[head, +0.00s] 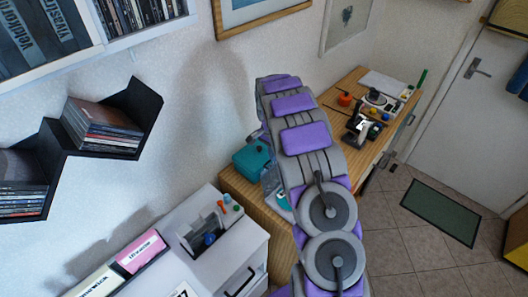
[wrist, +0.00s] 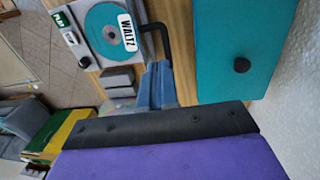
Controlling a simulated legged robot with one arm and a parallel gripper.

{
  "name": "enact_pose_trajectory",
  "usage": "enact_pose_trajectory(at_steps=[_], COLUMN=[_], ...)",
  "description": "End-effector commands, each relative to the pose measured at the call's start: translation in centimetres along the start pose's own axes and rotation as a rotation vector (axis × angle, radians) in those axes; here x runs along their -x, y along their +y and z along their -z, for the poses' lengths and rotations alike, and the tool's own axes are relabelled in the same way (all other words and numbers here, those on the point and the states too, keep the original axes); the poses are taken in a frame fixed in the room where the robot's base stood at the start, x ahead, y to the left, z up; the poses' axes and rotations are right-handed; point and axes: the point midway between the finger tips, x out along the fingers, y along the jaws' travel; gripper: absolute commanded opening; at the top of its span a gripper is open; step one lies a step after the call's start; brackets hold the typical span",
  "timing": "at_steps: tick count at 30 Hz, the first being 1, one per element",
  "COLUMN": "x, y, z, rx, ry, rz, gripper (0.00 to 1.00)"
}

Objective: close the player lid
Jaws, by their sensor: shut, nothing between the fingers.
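The player (wrist: 80,42) shows at the top of the wrist view, a pale unit with a PLAY label. A teal disc (wrist: 103,38) marked WALTZ lies exposed in it, so the lid is not over the disc. A black bent bar (wrist: 154,30) stands at the player's right side; I cannot tell whether it belongs to the lid. My gripper (wrist: 158,68) is shut and empty, its blue-grey fingers pointing toward the player, just below the bar. I cannot tell whether it touches the bar. In the head view my purple arm hides the gripper and most of the player.
A teal box (wrist: 235,50) with a black knob stands right of the bar; it also shows on the wooden table (head: 236,188) in the head view. A white cabinet (head: 225,245) stands in front. Small items crowd the table's far end. Wall shelves (head: 125,115) hold disc cases.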

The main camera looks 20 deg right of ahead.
Motion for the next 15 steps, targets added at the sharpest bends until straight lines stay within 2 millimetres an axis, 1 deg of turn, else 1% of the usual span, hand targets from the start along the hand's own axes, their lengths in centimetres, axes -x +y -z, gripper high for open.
enact_pose_trajectory(at_steps=[11,15], x=[0.04,0.90], y=[0.00,-0.06], z=[0.01,0.02], rx=[0.000,0.000], ry=[0.000,0.001], rz=[0.000,0.002], gripper=[0.00,0.00])
